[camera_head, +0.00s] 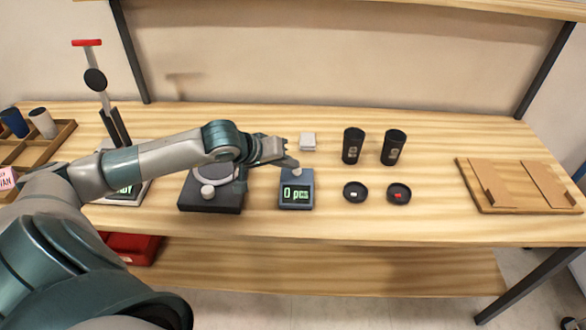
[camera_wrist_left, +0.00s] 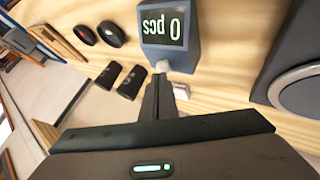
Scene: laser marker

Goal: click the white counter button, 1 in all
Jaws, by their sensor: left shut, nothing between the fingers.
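The counter (camera_head: 296,189) is a small blue-grey box on the table with a lit screen reading "0 pcs". Its white button (camera_head: 297,171) sits on the far end of its top. My left gripper (camera_head: 294,163) is shut and empty, its tips just above and beside the button. I cannot tell whether they touch. The left wrist view shows the counter (camera_wrist_left: 170,30) upside down, with the closed fingers (camera_wrist_left: 160,85) pointing at its button end. The button is partly hidden there. My right gripper is in neither view.
Left of the counter is a dark device with a round plate (camera_head: 210,195). A white block (camera_head: 308,141) lies behind it. Two black cups (camera_head: 353,146) and two small dishes (camera_head: 355,192) stand to the right. A wooden board (camera_head: 515,186) lies far right, with clear table before it.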

